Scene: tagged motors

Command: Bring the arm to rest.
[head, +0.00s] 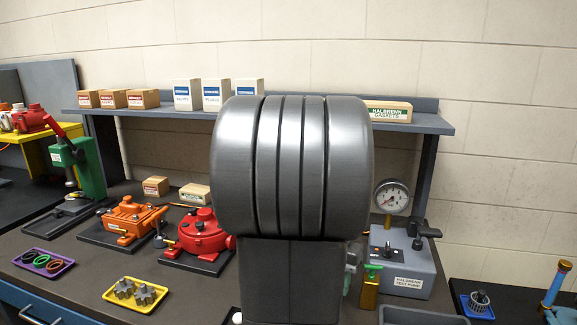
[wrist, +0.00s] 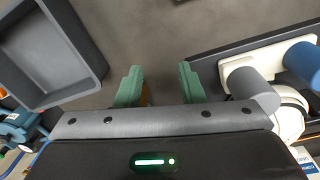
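My gripper (wrist: 161,84) shows in the wrist view as two green fingers set apart, with grey bench surface visible between them. It is open, and I see nothing held between the fingertips. A small orange-brown patch shows beside the left finger; I cannot tell what it is. In the head view a large grey rounded part of my own arm fills the middle, and my gripper is hidden or cannot be made out there.
A grey tray (wrist: 52,50) lies left of my gripper, and a white-and-blue machine (wrist: 285,75) stands close on the right. Orange (head: 132,218) and red (head: 203,235) motors, a yellow tray (head: 135,306) and a gauged test pump (head: 405,275) stand on the bench below a shelf (head: 150,111).

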